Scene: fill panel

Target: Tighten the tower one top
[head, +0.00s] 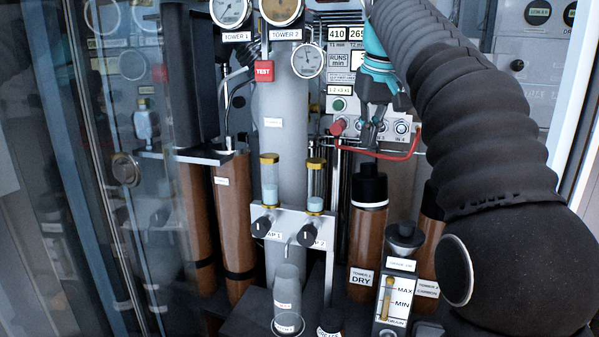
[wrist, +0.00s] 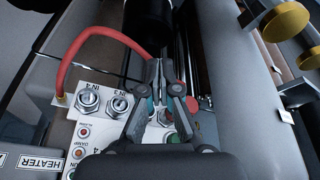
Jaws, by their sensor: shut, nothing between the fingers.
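The gauge marked TOWER 1 (head: 230,12) is at the top edge of the head view, left of the gauge marked TOWER 2 (head: 283,12). A grey column (head: 283,150) stands below the TOWER 2 gauge. A dark column (head: 190,75) stands to its left; no tower top is clearly visible, and I cannot tell which column is tower one. My gripper (head: 371,138) is shut and empty in front of the port panel, above a black-capped brown cartridge labelled DRY (head: 367,225). In the wrist view its closed fingers (wrist: 158,75) hide part of the port panel.
A red hose (head: 385,156) runs close below my gripper from the port panel (wrist: 90,125). A bracket with black knobs and sight tubes (head: 290,215) stands at centre. A glass door (head: 90,180) lies along the left. A sampler with MAX and MIN marks (head: 397,290) stands lower right.

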